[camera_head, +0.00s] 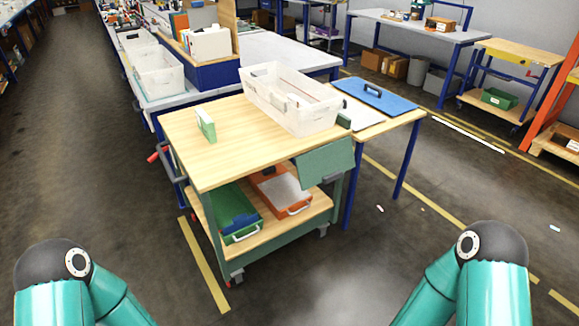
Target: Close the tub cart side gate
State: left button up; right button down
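The tub cart (200,160) stands in the middle of the head view, with a wooden top and a green frame. A translucent white tub (265,92) sits on the right part of its top. The side gate appears to be the flat green panel (325,163) at the cart's near right edge. It hangs below the level of the top, tilted outward, so it looks folded down. Its hinge is hard to make out. Both my grippers are out of view; only teal arm links show at the bottom left and bottom right, well short of the cart.
A small green box (206,125) stands on the cart top. Green (234,214) and orange (282,190) cases lie on the lower shelf. A table with a blue lidded board (376,95) adjoins the cart's right. The floor (320,270) in front is mostly clear.

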aim_at(327, 164)
jog(key=u, duration=0.35)
jog(key=i, duration=1.55)
jog(key=z, duration=0.1)
